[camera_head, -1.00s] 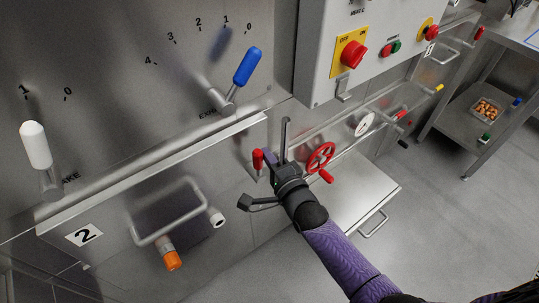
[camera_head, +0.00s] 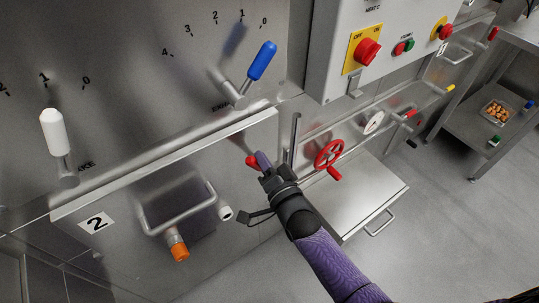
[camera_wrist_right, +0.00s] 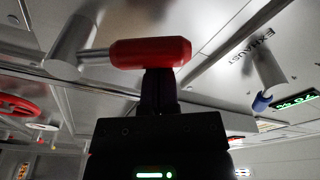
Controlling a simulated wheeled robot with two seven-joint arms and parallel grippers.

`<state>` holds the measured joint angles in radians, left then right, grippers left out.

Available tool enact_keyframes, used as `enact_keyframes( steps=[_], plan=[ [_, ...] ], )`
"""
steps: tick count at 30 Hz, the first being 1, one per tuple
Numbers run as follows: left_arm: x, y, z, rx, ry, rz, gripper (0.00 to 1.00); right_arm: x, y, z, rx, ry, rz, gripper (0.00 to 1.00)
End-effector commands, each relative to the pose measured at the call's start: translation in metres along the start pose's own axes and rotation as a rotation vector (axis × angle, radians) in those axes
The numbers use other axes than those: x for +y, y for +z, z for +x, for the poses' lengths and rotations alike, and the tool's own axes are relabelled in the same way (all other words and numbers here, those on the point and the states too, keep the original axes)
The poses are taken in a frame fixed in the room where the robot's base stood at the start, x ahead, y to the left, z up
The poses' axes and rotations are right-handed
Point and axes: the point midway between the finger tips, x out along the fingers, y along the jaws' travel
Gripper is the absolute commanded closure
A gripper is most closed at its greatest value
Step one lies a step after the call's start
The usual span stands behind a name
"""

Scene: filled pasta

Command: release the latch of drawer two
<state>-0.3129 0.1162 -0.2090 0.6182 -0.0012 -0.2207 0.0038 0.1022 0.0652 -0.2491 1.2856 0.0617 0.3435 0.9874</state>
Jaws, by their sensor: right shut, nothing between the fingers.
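Drawer two is the steel front with a white "2" label (camera_head: 96,222) and a bar handle (camera_head: 180,216), at the left of the head view. An orange-ended knob (camera_head: 178,249) and a white-ended knob (camera_head: 226,213) show by the handle. A red-handled lever (camera_head: 251,161) sits at the right end of this front and leans left. My right gripper (camera_head: 263,163) is shut and empty, right beside the red handle. In the right wrist view the red handle (camera_wrist_right: 150,52) lies across just beyond the fingertips (camera_wrist_right: 160,80); I cannot tell whether they touch. My left gripper is out of view.
A white-knobbed lever (camera_head: 54,132) and a blue-knobbed lever (camera_head: 262,61) stick out above. A red handwheel (camera_head: 329,153) and a control box (camera_head: 385,30) are to the right of my gripper. The floor at the lower right is open.

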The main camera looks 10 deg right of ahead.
Motion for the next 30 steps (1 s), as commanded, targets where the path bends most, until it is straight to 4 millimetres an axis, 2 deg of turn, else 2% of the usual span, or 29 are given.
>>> enact_keyframes(
  steps=[9,30],
  plan=[
    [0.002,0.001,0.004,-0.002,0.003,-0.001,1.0,-0.003,0.017,-0.003,-0.001,-0.027,-0.194,1.0],
    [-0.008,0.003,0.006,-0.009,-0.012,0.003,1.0,-0.004,0.025,-0.004,-0.001,-0.026,-0.188,1.0]
  ],
)
